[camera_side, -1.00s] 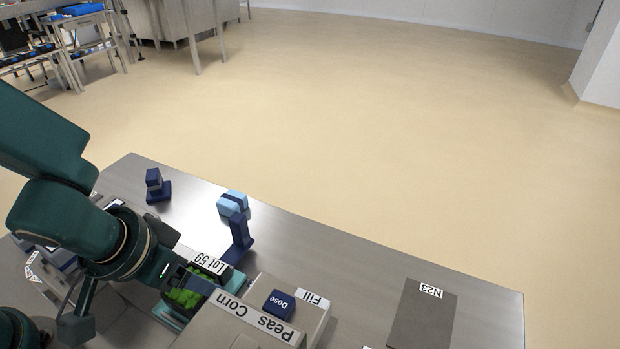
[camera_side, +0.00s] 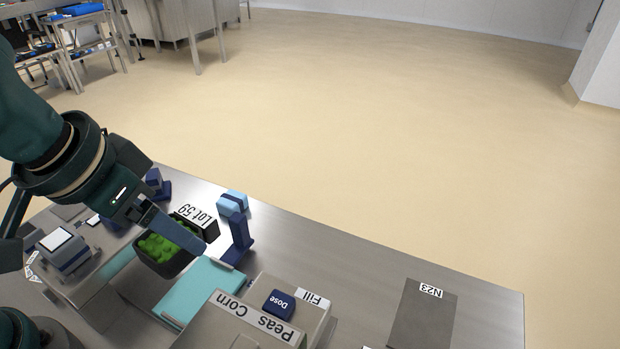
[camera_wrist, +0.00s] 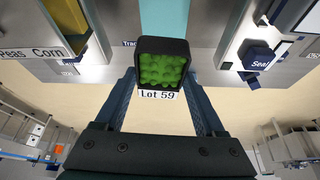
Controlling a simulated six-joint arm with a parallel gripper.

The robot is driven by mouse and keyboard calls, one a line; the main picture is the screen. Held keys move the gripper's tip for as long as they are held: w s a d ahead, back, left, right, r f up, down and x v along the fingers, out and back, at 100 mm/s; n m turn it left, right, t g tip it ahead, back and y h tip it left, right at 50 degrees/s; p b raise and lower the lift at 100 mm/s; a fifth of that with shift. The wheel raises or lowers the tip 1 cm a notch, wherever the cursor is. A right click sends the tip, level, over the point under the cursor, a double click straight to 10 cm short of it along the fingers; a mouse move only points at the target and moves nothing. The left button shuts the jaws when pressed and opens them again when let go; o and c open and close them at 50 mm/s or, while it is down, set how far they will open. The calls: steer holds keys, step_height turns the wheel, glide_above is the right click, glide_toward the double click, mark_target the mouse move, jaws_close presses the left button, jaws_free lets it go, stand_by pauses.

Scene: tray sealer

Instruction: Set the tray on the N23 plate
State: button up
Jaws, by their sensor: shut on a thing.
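The tray (camera_side: 160,262) is black, filled with green peas, and carries a "Lot 59" label. My gripper (camera_side: 190,232) is shut on the tray at its labelled side and holds it up, beside the teal pad (camera_side: 200,290). In the wrist view the tray (camera_wrist: 181,46) sits between the two finger ends of my gripper (camera_wrist: 162,90). The N23 plate (camera_side: 420,322) is a flat dark grey rectangle at the right of the table, with nothing on it.
The dispenser marked "Peas Corn" and "Fill" (camera_side: 318,312), with a blue Dose button (camera_side: 279,303), stands between the tray and the plate. A dark blue post (camera_side: 238,240) with a light blue top stands behind. Bare table (camera_side: 350,265) lies before the plate.

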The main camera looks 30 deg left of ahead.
steer(key=w+d+r+m+h, duration=0.2)
steer(key=w+d+r+m, duration=0.35)
steer(key=w+d, duration=0.4)
steer(key=m+g, duration=0.1)
steer(key=m, duration=0.2)
glide_above(409, 312)
steer(key=s+a, duration=0.1)
steer(key=shift+n+h, duration=0.25)
steer(key=shift+h, duration=0.15)
step_height(409, 312, down, 13)
steer(key=shift+s+f, duration=0.15)
steer(key=shift+f, duration=2.05)
steer(key=shift+a, duration=0.1)
